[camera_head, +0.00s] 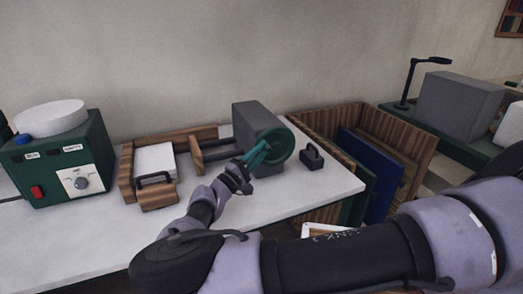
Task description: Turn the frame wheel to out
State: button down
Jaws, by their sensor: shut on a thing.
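The frame wheel is a dark green round wheel (278,146) on the front of a grey block (250,118), part of a wooden frame (196,158) on the white table. My gripper (254,158) reaches up from below and is shut at the left side of the wheel. Its greenish fingers overlap the wheel's rim and spokes, so the exact grip point is hard to see. Any marking for "out" is not visible.
A white block with a dark handle (154,180) lies in the frame's left end. A small dark handled block (312,156) stands right of the wheel. A green machine (60,165) stands far left. A wooden bin (415,140) with upright panels is at right. The table front is clear.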

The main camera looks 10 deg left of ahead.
jog(key=shift+f, duration=0.15)
jog(key=c, duration=0.7)
grip_release()
jog(key=v, duration=1)
jog(key=shift+s+a, duration=0.2)
jog(key=shift+s, duration=0.1)
jog(key=shift+f, duration=0.1)
